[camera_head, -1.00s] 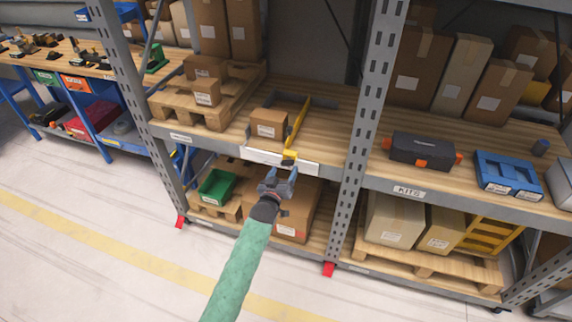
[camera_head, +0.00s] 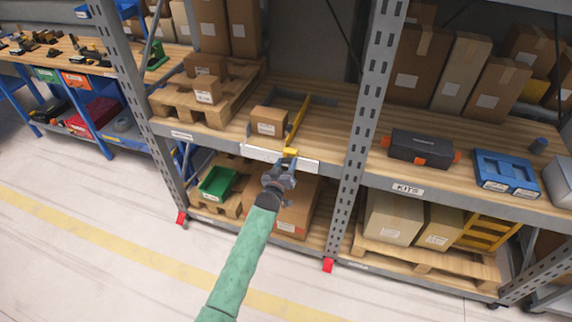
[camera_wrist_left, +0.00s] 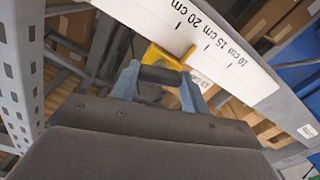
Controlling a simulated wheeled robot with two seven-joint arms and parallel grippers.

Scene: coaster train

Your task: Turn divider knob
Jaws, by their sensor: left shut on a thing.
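The yellow divider (camera_head: 298,122) stands on the upper shelf, just right of a small cardboard box (camera_head: 268,121). Its yellow bracket (camera_head: 290,152) sits over the white scale strip (camera_head: 262,155) on the shelf's front edge. In the left wrist view the bracket (camera_wrist_left: 163,56) and strip (camera_wrist_left: 232,50) show centimetre marks near 10, 15 and 20. The dark divider knob (camera_wrist_left: 160,75) lies between the blue fingertips of my left gripper (camera_wrist_left: 160,82), which is shut on it. In the head view this gripper (camera_head: 288,164) is just below the bracket, and the knob is hidden there. My right gripper is out of view.
A grey upright (camera_head: 360,140) stands right of the divider bay. A black toolbox (camera_head: 421,149) and a blue case (camera_head: 506,173) lie on the right shelf. Below are a green bin (camera_head: 217,183) and a large carton (camera_head: 297,212). The floor in front is clear.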

